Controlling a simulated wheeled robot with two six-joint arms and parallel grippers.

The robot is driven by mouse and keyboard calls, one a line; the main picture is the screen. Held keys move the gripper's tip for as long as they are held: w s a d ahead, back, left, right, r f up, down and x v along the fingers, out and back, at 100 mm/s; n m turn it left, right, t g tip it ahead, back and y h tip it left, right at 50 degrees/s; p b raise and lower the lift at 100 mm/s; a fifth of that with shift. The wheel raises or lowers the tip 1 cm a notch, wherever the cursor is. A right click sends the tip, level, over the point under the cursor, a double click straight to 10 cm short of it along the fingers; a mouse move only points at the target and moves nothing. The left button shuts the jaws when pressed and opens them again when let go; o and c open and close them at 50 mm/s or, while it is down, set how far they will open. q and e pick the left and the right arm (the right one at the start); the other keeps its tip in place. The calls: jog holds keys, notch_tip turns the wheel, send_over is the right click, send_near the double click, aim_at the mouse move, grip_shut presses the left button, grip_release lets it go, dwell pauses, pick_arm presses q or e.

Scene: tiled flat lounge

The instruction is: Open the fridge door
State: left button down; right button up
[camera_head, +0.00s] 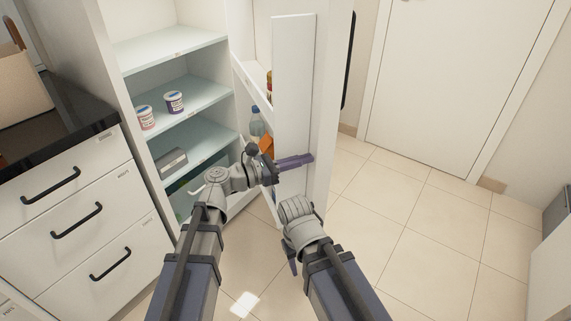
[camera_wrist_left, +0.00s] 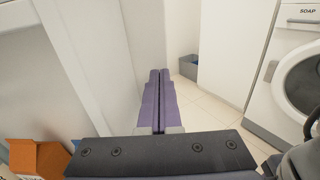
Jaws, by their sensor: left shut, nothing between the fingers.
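The fridge (camera_head: 172,50) stands open, with its shelves exposed. Its white door (camera_head: 328,90) is swung out to the right, with the inner side and door racks showing. My left gripper (camera_head: 312,158) is shut and empty, its purple fingers reaching across the door's inner side near the free edge. In the left wrist view the closed fingers (camera_wrist_left: 159,73) lie side by side close to a white panel; whether they touch it I cannot tell. My right gripper (camera_head: 292,258) is partly hidden by its wrist, low in front of the door, and its jaws are unclear.
Two small tubs (camera_head: 174,102) and a box stand on fridge shelves. A bottle (camera_head: 257,124) and an orange carton (camera_wrist_left: 38,158) are in the door rack. Drawers (camera_head: 70,200) flank the fridge on the left. Tiled floor (camera_head: 400,220) is clear at right. A washing machine (camera_wrist_left: 300,75) shows in the wrist view.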

pick_arm(q)
jog(key=shift+x, duration=0.9)
jog(key=x, duration=1.3)
jog(key=shift+d, duration=0.35)
jog(key=shift+s, duration=0.1)
send_over(322, 172)
jog(key=s+a, duration=0.1)
jog(key=s, duration=0.5)
jog(key=shift+w+a, duration=0.1)
jog(key=shift+w, duration=0.15)
